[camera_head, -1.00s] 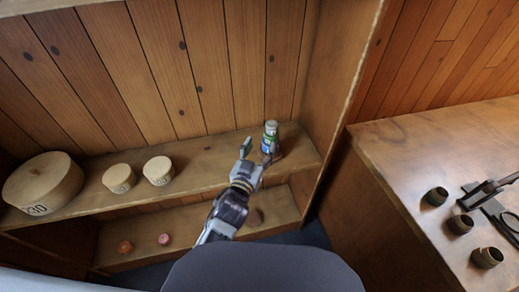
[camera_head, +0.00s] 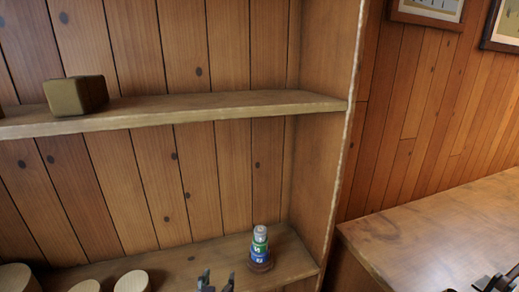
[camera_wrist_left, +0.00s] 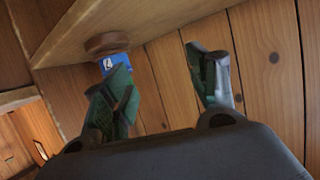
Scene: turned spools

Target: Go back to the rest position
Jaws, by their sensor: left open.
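A small upright stack of turned spools (camera_head: 261,246) stands on the lower visible shelf near its right end. It has a brown base, blue and green parts with white marks, and a pale top. My left gripper (camera_head: 215,282) shows at the bottom edge of the head view, left of and nearer than the stack, fingertips up. In the left wrist view the left gripper (camera_wrist_left: 165,85) is open with nothing between its fingers. There the stack's brown base and blue part (camera_wrist_left: 107,45) show beyond one finger, which hides the rest. My right gripper is not in view.
The upper shelf (camera_head: 200,108) crosses above the stack and bears a dark wooden block (camera_head: 76,94). Round pale boxes (camera_head: 131,281) stand at the lower left. The cabinet's side wall (camera_head: 318,160) rises just right of the stack. A workbench (camera_head: 430,225) lies further right.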

